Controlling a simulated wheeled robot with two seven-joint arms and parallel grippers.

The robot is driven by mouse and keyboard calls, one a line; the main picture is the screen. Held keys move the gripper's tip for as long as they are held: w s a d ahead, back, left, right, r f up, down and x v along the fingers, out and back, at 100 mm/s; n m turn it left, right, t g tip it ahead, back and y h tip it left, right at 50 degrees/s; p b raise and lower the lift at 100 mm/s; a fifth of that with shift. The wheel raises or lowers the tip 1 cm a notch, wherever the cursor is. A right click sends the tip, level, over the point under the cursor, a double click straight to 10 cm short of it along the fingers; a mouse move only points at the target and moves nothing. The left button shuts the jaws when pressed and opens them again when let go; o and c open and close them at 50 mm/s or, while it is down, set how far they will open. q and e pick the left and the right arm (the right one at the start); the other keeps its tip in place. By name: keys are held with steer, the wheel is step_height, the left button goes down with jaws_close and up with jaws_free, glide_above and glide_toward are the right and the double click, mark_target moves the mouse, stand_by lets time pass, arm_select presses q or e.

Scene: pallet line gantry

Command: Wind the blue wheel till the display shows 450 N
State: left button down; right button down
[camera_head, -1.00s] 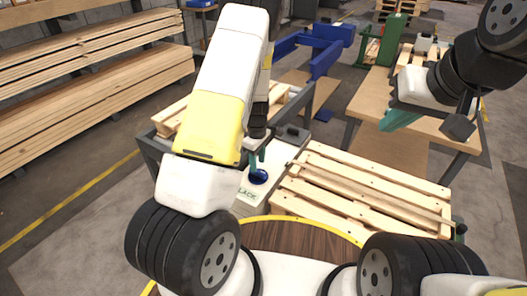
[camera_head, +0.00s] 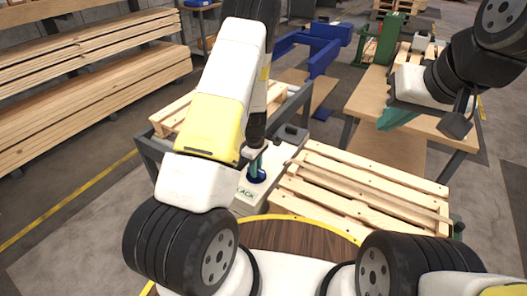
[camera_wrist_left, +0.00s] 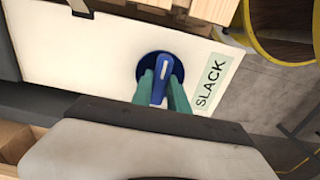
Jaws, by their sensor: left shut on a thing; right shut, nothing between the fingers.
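The blue wheel (camera_head: 258,177) sits on a white panel beside a green-white label reading SLACK (camera_head: 245,193). In the left wrist view the wheel (camera_wrist_left: 143,70) is a dark blue disc with a lighter blue grip bar (camera_wrist_left: 160,82). My left gripper (camera_head: 255,165) comes down on it, its teal fingers (camera_wrist_left: 162,88) shut on the wheel's bar. My right gripper (camera_head: 397,118) is shut and empty, raised at the right, well away from the wheel. No readable force display shows; a dark box (camera_head: 291,134) stands at the panel's far end, its face unreadable.
A wooden pallet (camera_head: 365,190) lies close to the right of the panel. A wooden bench (camera_head: 400,105) stands behind it, below my right gripper. Stacked planks (camera_head: 85,95) fill the left. Blue frames (camera_head: 315,50) stand at the back.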

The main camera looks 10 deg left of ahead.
arm_select(q)
steer(key=shift+m, duration=0.4)
steer(key=m, duration=0.4)
steer(key=shift+m, duration=0.4)
steer(key=m, duration=0.6)
stand_by(0.4)
steer(key=c, duration=1.3)
jaws_free()
steer(key=shift+r, duration=0.1)
step_height(320, 180, up, 8)
steer(key=shift+f, duration=0.2)
